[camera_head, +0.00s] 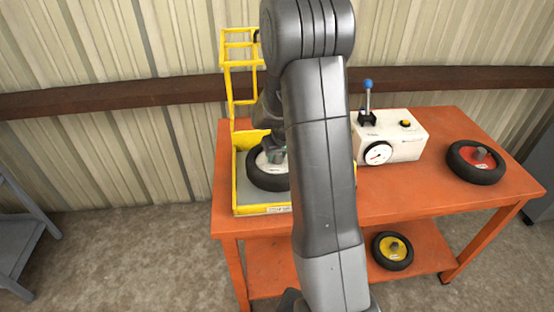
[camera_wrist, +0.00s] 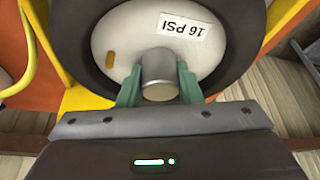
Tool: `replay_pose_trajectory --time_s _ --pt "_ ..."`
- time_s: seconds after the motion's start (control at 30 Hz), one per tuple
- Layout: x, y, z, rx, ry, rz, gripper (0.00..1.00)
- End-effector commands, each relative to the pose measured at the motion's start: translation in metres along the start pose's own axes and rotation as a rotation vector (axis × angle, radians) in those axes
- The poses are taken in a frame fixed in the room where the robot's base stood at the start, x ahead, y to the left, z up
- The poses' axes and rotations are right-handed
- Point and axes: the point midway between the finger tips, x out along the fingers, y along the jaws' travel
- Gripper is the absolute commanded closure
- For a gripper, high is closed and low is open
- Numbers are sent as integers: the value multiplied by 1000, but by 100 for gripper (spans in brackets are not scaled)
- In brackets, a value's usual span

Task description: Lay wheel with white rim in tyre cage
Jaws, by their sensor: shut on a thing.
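The wheel with the white rim (camera_head: 260,174) lies in or just over the yellow tyre cage (camera_head: 238,190) at the left end of the orange table. In the wrist view the white rim (camera_wrist: 125,30) carries a "16 PSI" label and has a grey hub in its middle. My gripper (camera_wrist: 160,85) is shut on that hub, one green finger on each side. It also shows in the head view (camera_head: 277,156), partly behind my arm. My arm hides the right side of the cage, so I cannot tell whether the wheel rests on its floor.
The orange table (camera_head: 420,193) also bears a white gauge box (camera_head: 405,148) with a blue-knobbed lever and a red-rimmed wheel (camera_head: 476,163). A yellow-rimmed wheel (camera_head: 392,251) lies on the lower shelf. The cage's tall yellow frame (camera_head: 240,66) stands at the back left.

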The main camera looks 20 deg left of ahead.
Motion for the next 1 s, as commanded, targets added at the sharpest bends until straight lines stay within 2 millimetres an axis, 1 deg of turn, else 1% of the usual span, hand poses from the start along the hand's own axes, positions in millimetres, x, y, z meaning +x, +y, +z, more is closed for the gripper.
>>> replay_pose_trajectory --time_s 0.1,0.2,0.43,0.57,0.6,0.7,1.0 --pt "14 0 5 0 -1 0 100" --pt "20 0 8 -1 0 1 100" --pt "21 0 8 -1 2 1 100" --pt "24 0 9 -1 2 1 100" --pt "24 0 10 -1 -1 0 64" --pt "24 0 10 -1 -1 0 46" --pt "23 0 10 -1 -1 0 46"
